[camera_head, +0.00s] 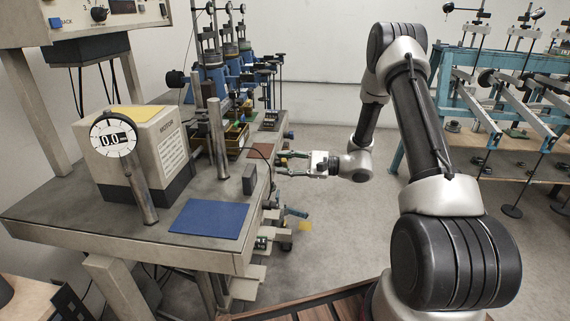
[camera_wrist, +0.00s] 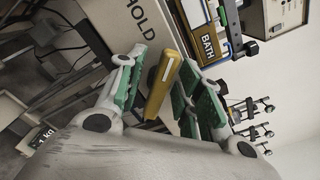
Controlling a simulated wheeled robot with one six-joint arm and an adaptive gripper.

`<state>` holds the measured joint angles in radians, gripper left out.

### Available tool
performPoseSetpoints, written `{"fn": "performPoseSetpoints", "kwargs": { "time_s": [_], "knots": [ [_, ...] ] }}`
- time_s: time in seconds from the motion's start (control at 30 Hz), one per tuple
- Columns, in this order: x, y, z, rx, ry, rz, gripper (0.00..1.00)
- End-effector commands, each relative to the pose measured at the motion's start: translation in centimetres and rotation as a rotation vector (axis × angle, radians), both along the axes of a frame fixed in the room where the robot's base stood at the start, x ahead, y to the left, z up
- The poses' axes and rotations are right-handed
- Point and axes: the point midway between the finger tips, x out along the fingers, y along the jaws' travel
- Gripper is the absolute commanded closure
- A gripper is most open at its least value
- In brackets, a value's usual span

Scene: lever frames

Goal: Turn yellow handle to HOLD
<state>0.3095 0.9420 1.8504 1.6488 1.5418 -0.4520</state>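The yellow handle (camera_wrist: 163,84) is a flat bar that shows in the middle of the wrist view, tilted, between the two green-padded fingers of my gripper (camera_wrist: 162,70). The fingers stand apart, with a visible gap on the left of the handle; on the right, whether the pad touches it is unclear. The word HOLD (camera_wrist: 134,18) is printed on a grey panel just beyond the handle's upper end. In the head view my gripper (camera_head: 281,163) is at the bench's right edge, fingers pointing left. The handle cannot be made out clearly there.
The bench (camera_head: 110,232) carries a motor box (camera_head: 135,125), a dial (camera_head: 113,134) and a blue mat (camera_head: 209,219). Other levers (camera_head: 293,212) project below my gripper. Open floor lies to the right.

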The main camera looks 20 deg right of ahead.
Motion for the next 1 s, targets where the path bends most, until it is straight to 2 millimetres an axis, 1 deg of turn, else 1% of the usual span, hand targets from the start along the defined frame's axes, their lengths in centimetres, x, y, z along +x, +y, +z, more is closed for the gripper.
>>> {"fn": "performPoseSetpoints", "kwargs": {
  "time_s": [0.07, 0.17, 0.5, 0.6, 0.7, 0.8, 1.0],
  "knots": [
    [-0.1, -0.3, 0.0, 0.000, 0.000, -0.001, 0.64],
    [-0.5, -1.4, 0.0, 0.001, 0.000, -0.002, 0.64],
    [-3.3, -8.2, 0.0, 0.000, 0.000, -0.004, 0.64],
    [-4.0, -9.7, 0.0, 0.000, 0.000, -0.003, 0.64],
    [-4.4, -10.6, 0.0, 0.000, 0.000, -0.001, 0.64],
    [-4.6, -11.1, 0.0, -0.001, 0.000, -0.001, 0.64],
    [-4.6, -11.2, 0.0, 0.000, 0.000, 0.000, 0.64]
  ]
}}
